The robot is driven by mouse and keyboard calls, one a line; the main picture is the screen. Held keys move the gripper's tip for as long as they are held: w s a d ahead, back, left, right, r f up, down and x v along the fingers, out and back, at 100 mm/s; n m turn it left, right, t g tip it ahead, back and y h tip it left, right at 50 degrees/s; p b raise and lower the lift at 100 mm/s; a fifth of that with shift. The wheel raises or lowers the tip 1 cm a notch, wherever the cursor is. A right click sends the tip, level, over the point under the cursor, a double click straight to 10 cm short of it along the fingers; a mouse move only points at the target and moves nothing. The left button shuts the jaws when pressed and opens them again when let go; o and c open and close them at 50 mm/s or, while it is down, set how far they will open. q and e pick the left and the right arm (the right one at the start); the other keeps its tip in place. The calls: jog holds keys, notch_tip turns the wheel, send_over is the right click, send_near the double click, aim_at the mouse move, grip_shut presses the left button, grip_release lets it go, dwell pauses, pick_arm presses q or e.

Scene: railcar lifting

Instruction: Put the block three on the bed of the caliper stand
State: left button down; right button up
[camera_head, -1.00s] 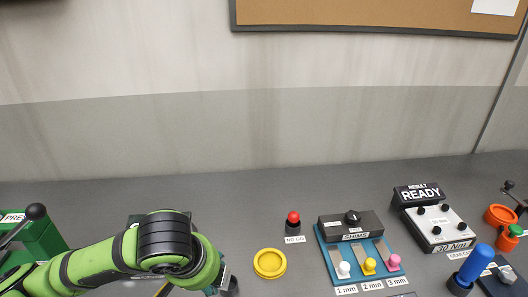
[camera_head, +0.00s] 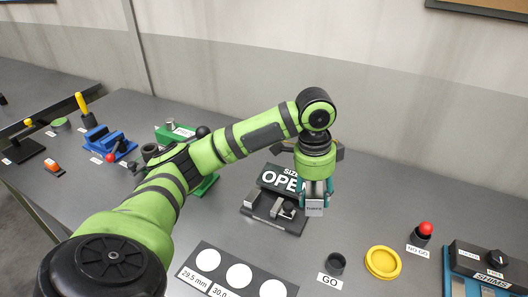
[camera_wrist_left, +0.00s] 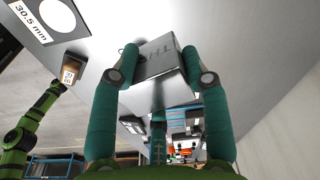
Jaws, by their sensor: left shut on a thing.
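My left gripper (camera_head: 316,190) points down in the head view, with teal fingers shut on a grey block (camera_head: 315,208). In the left wrist view the block (camera_wrist_left: 158,62) sits between both fingertips (camera_wrist_left: 163,77), with letters starting "TH" on its face. The caliper stand (camera_head: 268,222) is a dark base with a metal caliper and a sign reading "SIZE OPEN". The block is at the stand's right end in the head view. I cannot tell whether it touches the stand. My right gripper is not in view.
A black size card (camera_head: 238,275) with white discs lies in front. The GO cup (camera_head: 335,263), yellow dish (camera_head: 382,262), red-topped NO GO cup (camera_head: 422,234) and shims rack (camera_head: 480,265) stand at the right. A blue vise (camera_head: 108,140) is far left.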

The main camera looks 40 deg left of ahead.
pick_arm(q)
jog(key=w+a+r+m, duration=0.1)
jog(key=w+a+m, duration=0.1)
jog(key=a+m, duration=0.15)
jog(key=p, duration=0.3)
send_over(266, 206)
notch_tip(266, 206, down, 7)
notch_tip(266, 206, down, 3)
jog(key=shift+g+y+p, duration=0.3)
jog(key=shift+y+p, duration=0.1)
jog(key=shift+p, duration=0.3)
jog(key=shift+f, duration=0.3)
jog(key=shift+f, duration=0.1)
jog(key=shift+f, duration=0.45)
jog(key=c, duration=1)
grip_release()
jog(key=shift+s+m, duration=0.1)
jog(key=shift+m, duration=0.15)
jog(key=o, duration=0.4)
jog(key=shift+f, duration=0.1)
